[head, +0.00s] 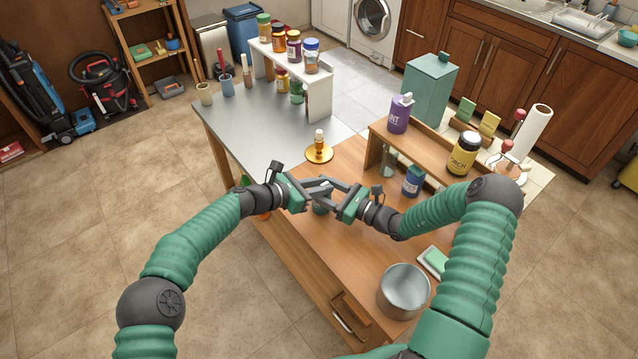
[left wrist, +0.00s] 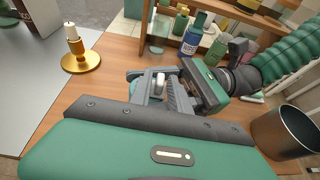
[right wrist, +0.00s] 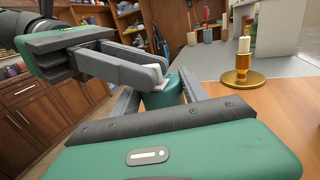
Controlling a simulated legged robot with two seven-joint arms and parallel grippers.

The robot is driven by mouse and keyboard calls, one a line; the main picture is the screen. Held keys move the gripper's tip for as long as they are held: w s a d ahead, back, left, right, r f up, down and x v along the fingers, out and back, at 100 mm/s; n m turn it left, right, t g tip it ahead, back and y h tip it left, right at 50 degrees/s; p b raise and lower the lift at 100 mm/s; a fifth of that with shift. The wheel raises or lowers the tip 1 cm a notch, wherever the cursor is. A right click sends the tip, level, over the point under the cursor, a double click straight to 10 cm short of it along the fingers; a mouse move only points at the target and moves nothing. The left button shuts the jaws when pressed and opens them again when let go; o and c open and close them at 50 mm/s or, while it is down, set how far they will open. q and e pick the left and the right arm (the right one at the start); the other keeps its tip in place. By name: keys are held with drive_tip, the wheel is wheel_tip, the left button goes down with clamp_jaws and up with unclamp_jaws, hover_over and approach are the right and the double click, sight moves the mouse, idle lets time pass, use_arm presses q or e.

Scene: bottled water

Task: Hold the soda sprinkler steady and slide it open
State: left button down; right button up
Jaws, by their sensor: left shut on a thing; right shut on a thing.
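The soda sprinkler is a small teal canister (head: 321,206) with a whitish top, between my two grippers above the wooden counter. Its teal body (right wrist: 162,97) shows in the right wrist view; fingers cover much of it. My left gripper (head: 325,184) comes in from the left and is shut on its top part. My right gripper (head: 328,194) comes in from the right and is shut on the canister. Whether the top is slid open cannot be told.
A brass candle holder (head: 319,153) stands behind the grippers. A wooden shelf (head: 425,152) with bottles stands at the right, with a blue jar (head: 412,182) by it. A metal pot (head: 403,292) and a green sponge (head: 436,260) are at the front right.

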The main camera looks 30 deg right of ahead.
drive_tip(key=shift+d, duration=0.1)
use_arm(q)
drive_tip(key=c, duration=1.5)
unclamp_jaws()
drive_tip(key=v, duration=1.2)
drive_tip(key=shift+f, duration=0.1)
drive_tip(key=shift+d, duration=0.15)
use_arm(e)
drive_tip(key=o, duration=1.3)
